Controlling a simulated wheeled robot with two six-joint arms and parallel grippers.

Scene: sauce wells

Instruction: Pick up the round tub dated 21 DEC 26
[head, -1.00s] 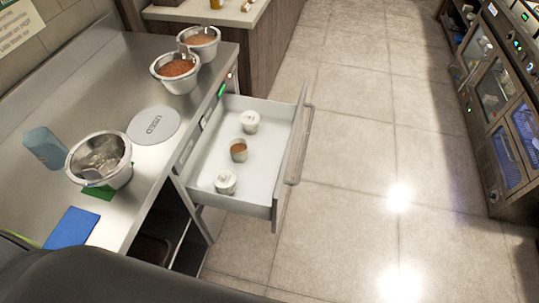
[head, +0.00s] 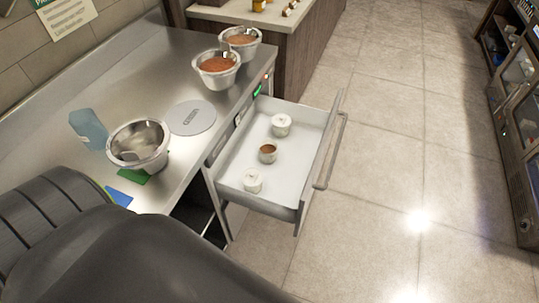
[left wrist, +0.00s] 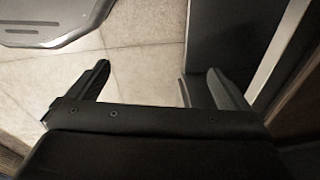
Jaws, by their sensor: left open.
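Three round tubs are in the open drawer (head: 228,179) in the head view. One white-topped tub (head: 281,125) is at the far end, a tub with brown contents (head: 267,153) is in the middle, and another white-topped tub (head: 252,180) is at the near end. All are upright and apart. Any dates are too small to read. My left gripper (left wrist: 148,85) is open and empty in the left wrist view, above the tiled floor. The head view does not show its fingers. My right gripper is not in view.
The drawer front (head: 325,150) juts out. The floor right of it is clear.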

